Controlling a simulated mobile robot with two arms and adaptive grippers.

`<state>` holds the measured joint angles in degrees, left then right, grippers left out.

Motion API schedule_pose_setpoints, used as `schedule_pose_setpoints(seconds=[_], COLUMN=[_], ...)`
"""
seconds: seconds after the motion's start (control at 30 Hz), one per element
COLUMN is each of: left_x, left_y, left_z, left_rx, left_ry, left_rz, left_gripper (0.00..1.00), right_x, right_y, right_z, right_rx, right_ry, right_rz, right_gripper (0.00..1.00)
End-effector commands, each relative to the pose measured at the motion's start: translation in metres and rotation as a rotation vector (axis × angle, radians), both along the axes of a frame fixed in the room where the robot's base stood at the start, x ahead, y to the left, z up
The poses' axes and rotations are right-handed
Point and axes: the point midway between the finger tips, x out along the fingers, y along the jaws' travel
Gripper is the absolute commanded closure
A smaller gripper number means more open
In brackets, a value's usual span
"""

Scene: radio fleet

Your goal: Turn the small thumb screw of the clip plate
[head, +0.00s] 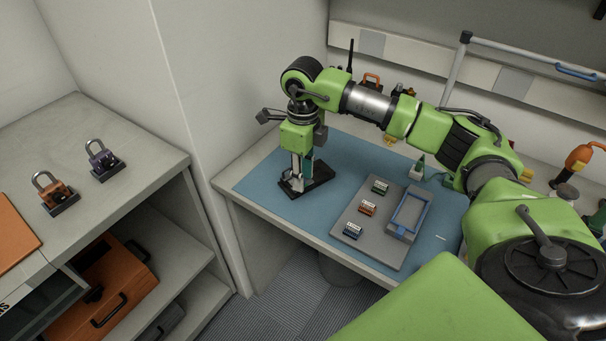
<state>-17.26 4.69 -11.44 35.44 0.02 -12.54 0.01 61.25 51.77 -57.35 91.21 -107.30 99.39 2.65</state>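My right gripper (301,178) points straight down over a black base (319,177) on the blue mat. Its fingers reach down to an upright teal-and-dark part (308,168) standing on that base. Whether the fingers touch or grip it is too small to tell. I cannot make out a thumb screw or a clip plate for certain; the gripper hides part of the base. My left gripper is not in view.
The blue mat (262,182) covers the workbench. A grey tray (375,250) holds three small labelled blocks and a blue frame (408,212). Two padlocks (50,190) (101,158) stand on the left cabinet. My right arm spans the bench's back right.

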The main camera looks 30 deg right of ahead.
Motion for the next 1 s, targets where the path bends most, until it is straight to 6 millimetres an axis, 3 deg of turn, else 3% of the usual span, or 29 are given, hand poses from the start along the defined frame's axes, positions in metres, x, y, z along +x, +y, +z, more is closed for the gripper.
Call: schedule_pose_setpoints(seconds=[0.53,1.0], left_x=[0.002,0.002], left_y=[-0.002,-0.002], left_z=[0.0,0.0], left_rx=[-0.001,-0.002], left_ry=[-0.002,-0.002], left_rz=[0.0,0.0], left_gripper=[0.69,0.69], right_x=[0.001,0.0], right_y=[0.0,0.0], right_z=[0.071,0.079], right_rx=[0.001,0.001], right_ry=[-0.003,-0.001], right_rz=[0.0,0.0], right_gripper=[0.72,0.72])
